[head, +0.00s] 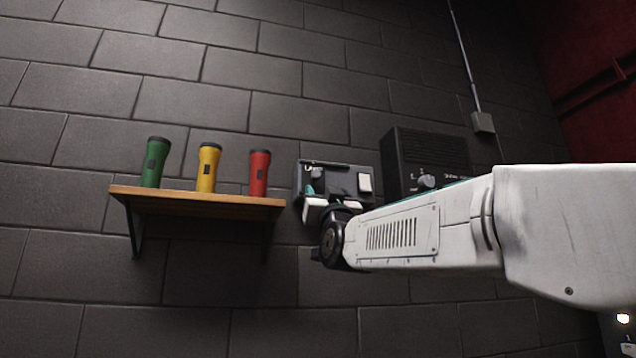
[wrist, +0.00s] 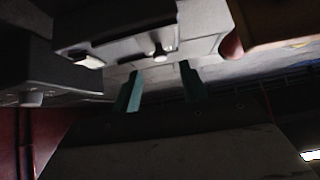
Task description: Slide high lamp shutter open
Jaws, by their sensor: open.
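I cannot tell for certain which part is the lamp shutter. My gripper (head: 318,190) is at the lower left of this box, partly hidden by my wrist. In the wrist view, my gripper (wrist: 160,75) has its two teal fingers apart with nothing between them. The box (wrist: 115,28) shows beyond the fingertips, with a small dark knob with a pale end (wrist: 160,50) roughly in line with the gap. Contact cannot be told.
A black vented box (head: 420,150) with a grey knob is close on the right. A conduit runs up the wall above it.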

